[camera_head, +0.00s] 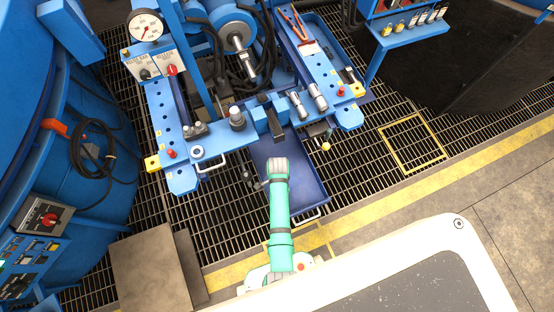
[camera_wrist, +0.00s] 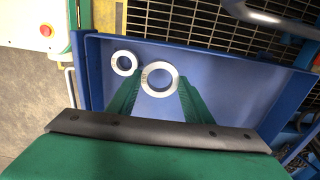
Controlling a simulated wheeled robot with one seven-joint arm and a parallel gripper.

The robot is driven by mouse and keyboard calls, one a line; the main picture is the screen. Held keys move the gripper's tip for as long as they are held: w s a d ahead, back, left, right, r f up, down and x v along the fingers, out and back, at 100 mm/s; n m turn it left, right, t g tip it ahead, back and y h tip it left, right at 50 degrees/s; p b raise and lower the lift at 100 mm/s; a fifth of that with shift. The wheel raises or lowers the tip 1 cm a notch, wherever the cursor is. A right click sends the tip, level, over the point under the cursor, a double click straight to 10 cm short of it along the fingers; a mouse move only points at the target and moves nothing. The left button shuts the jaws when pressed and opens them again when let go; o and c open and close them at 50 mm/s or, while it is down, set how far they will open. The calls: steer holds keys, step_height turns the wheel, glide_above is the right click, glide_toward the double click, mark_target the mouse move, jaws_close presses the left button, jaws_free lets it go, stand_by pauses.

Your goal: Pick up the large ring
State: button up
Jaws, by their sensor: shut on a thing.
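The large ring (camera_wrist: 174,74) is a flat silver ring with a round hole, seen in the wrist view over the blue floor of a tray (camera_wrist: 92,75). I cannot tell whether the ring touches the tray floor. A smaller silver ring (camera_wrist: 115,64) lies to its left in the tray, apart from it. In the head view my arm covers part of the tray (camera_head: 306,180), and neither ring can be made out there.
The tray has raised blue walls. Behind it in the head view stands a blue frame (camera_head: 182,178) with a gauge (camera_head: 146,27), knobs and cylinders. Dark floor grating (camera_head: 360,165) surrounds it. A grey plate (camera_head: 150,270) lies at the lower left.

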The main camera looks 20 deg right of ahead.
steer(key=s+r, duration=0.3)
steer(key=shift+a+r, duration=0.15)
steer(key=shift+r, duration=0.1)
steer(key=s+a+r, duration=0.1)
steer(key=s+r, duration=0.3)
steer(key=s, duration=0.5)
steer(key=shift+a, duration=0.15)
steer(key=shift+w+r, duration=0.1)
